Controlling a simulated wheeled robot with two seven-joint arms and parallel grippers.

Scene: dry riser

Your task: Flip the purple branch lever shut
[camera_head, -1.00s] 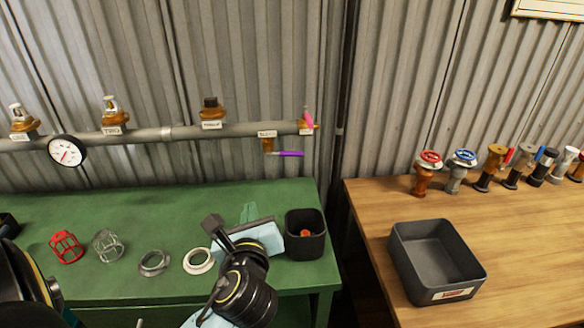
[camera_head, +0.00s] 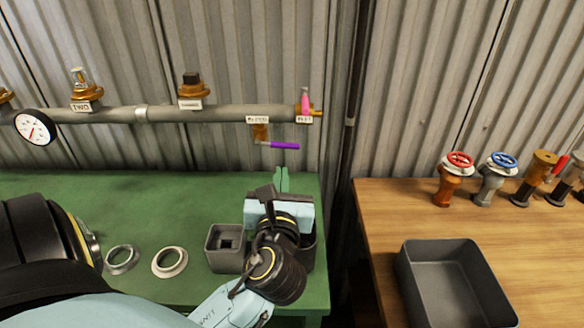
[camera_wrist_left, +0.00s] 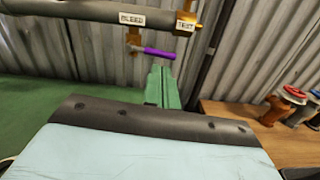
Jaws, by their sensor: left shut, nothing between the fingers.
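The purple lever (camera_head: 285,146) sticks out horizontally to the right from a small orange valve (camera_head: 260,132) under the pipe, below the BLEED label. The lever also shows in the left wrist view (camera_wrist_left: 158,53). My left gripper (camera_head: 282,179) points toward the wall, below the lever and apart from it. Its green fingers (camera_wrist_left: 160,87) are shut and empty; in the wrist view their tips appear just under the lever. My right gripper is not in view.
A pink lever (camera_head: 305,101) stands upright at the pipe's TEST end. A dark cup (camera_head: 309,252) is partly hidden behind my wrist. A wooden table with a black tray (camera_head: 405,285) is right.

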